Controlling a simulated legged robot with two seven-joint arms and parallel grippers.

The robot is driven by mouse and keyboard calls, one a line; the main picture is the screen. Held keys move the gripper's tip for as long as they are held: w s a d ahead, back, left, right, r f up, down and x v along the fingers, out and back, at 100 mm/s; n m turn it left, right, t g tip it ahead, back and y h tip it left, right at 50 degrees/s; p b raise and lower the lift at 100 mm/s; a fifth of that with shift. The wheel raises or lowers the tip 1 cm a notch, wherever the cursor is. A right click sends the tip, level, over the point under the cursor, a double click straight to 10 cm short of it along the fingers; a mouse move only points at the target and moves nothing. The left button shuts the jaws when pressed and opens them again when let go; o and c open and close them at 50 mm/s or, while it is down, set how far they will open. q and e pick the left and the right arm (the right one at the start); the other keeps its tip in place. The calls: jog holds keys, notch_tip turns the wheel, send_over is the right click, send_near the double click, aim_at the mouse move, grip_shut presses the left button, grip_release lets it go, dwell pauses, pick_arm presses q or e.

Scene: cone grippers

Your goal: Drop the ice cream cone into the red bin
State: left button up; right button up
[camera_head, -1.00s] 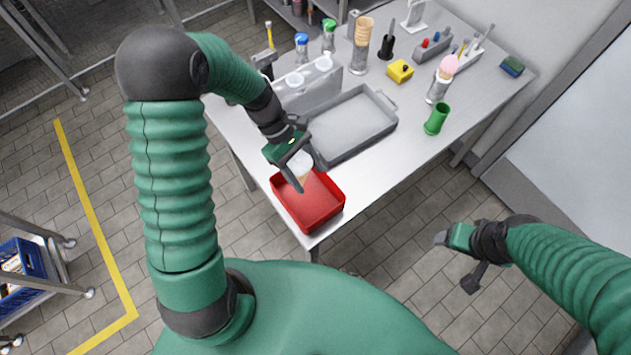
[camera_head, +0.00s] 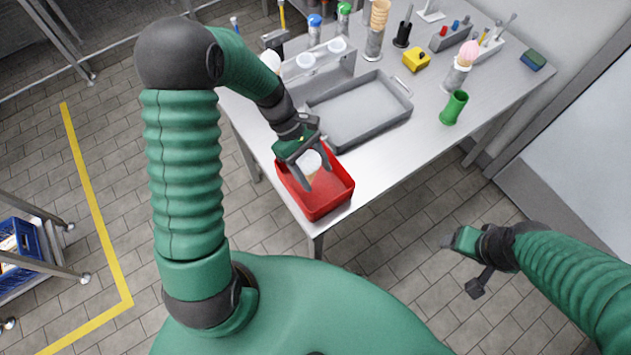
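The ice cream cone (camera_head: 311,161) has a white scoop on top and a tan cone, mostly hidden below it. My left gripper (camera_head: 317,179) has its fingers on either side of the cone, which moves with it. Cone and fingertips are over the red bin (camera_head: 323,205), seemingly at or within its rim; the exact height is hard to tell. The bin is an open rectangular tray at the table's near left corner. My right gripper (camera_head: 460,266) is open and empty, off the table over the floor at lower right.
A grey tray (camera_head: 400,117) lies behind the bin on the metal table (camera_head: 395,160). The table strip right of the bin is clear.

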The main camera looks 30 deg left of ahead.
pick_arm(q)
jog(key=o, duration=0.5)
jog(key=shift+w, duration=0.1)
jog(key=v, duration=1.7)
jog(key=shift+w+f, duration=0.1)
jog(key=s+d+f+m+t+y, duration=0.1)
jog(key=s+d+f+m+y, duration=0.1)
jog(key=m, duration=0.3)
jog(key=s+d+f+m+t+y, duration=0.2)
jog(key=s+f+m, duration=0.1)
jog(key=m, duration=0.2)
jog(key=s+d+f+m+t+y, duration=0.1)
jog(key=s+d+f+m+y, duration=0.1)
jog(key=s+d+f+m, duration=0.1)
jog(key=shift+s+d+m, duration=0.1)
jog(key=shift+s+m, duration=0.15)
jog(key=shift+m, duration=0.65)
